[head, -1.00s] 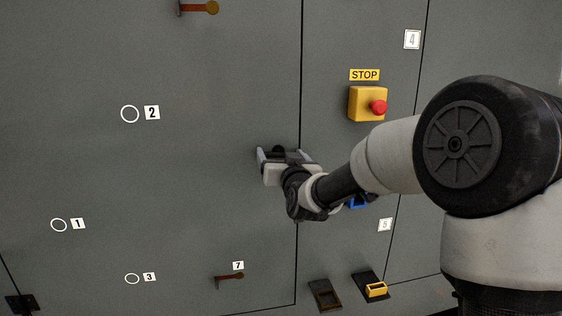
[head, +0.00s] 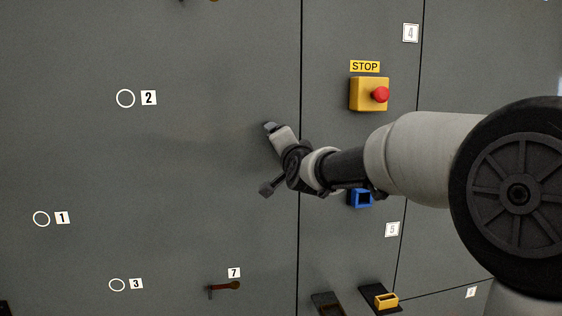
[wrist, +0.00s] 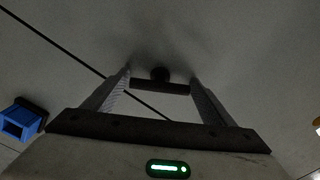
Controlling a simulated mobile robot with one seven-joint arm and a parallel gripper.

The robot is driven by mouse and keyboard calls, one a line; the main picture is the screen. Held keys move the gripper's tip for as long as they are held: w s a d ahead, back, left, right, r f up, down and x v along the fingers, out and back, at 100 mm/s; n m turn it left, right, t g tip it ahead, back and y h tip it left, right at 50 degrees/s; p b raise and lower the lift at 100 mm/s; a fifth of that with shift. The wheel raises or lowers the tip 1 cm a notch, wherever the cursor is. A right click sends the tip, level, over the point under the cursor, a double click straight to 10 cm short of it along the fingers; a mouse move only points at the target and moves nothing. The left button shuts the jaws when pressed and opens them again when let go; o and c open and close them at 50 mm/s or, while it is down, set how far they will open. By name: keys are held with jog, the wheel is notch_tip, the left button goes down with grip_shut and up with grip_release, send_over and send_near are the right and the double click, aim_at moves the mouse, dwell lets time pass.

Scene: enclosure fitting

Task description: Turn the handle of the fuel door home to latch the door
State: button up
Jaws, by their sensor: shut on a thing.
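The grey door (head: 200,160) is the large left panel in the head view, and its right edge shows as a thin dark seam. It looks flush with the panel beside it. My gripper (head: 270,128) is at the door near this seam, its wrist rolled over. In the wrist view my gripper (wrist: 160,80) has one finger at each end of a short dark handle bar (wrist: 160,88), shut on it. A round dark hub shows behind the bar. In the head view my gripper hides the handle, so its exact angle to the door is hard to tell.
A yellow stop box (head: 367,95) with a red button stands above my forearm. A blue socket (head: 361,198) is just under it. A yellow-framed fitting (head: 385,300) and a red-brown lever (head: 225,287) sit lower. The door's middle is clear.

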jog(key=m+b, duration=0.1)
jog(key=b, duration=0.1)
jog(key=m+b, duration=0.1)
jog(key=m, duration=0.1)
jog(key=shift+f+m+b, duration=0.25)
jog(key=shift+m+b, duration=0.05)
jog(key=shift+b, duration=0.05)
jog(key=shift+r+m+b, duration=0.2)
jog(key=shift+m+b, duration=0.85)
jog(key=shift+m, duration=0.15)
jog(key=o, duration=1)
jog(key=shift+s, duration=0.1)
